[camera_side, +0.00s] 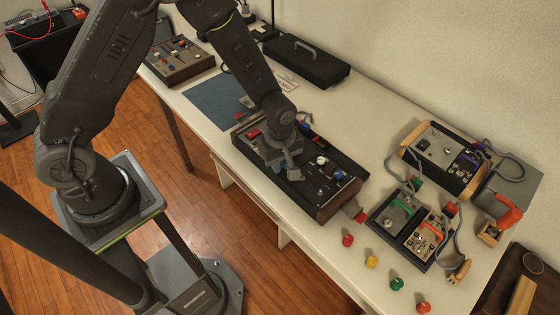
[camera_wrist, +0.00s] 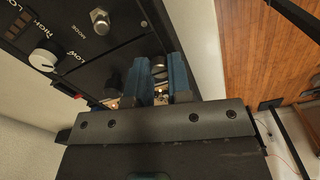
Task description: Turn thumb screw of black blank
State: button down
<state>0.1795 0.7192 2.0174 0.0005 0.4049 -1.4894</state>
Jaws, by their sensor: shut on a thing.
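The black synth case (camera_side: 322,190) with wooden ends lies on the white table in the side view. My gripper (camera_side: 284,168) points down onto its panel, left of the white and blue knobs. In the wrist view my gripper's two blue fingers (camera_wrist: 158,72) are close together over a dark panel, shut on a small metallic thumb screw (camera_wrist: 158,66) that is mostly hidden between them. The edges of the black blank are hard to make out behind the fingers. In the side view the arm hides the screw.
To the right are smaller synth cases (camera_side: 440,158) with patch cables and loose coloured knobs (camera_side: 371,262). A black lidded case (camera_side: 306,60) and blue mat (camera_side: 215,100) lie behind.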

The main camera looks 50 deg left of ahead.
jog(key=shift+m, duration=0.4)
jog(key=m, duration=0.6)
jog(key=shift+m, duration=0.3)
jog(key=m, duration=0.4)
jog(key=shift+m, duration=0.3)
jog(key=m, duration=0.3)
jog(key=shift+m, duration=0.3)
jog(key=m, duration=1)
jog(key=shift+m, duration=2.1)
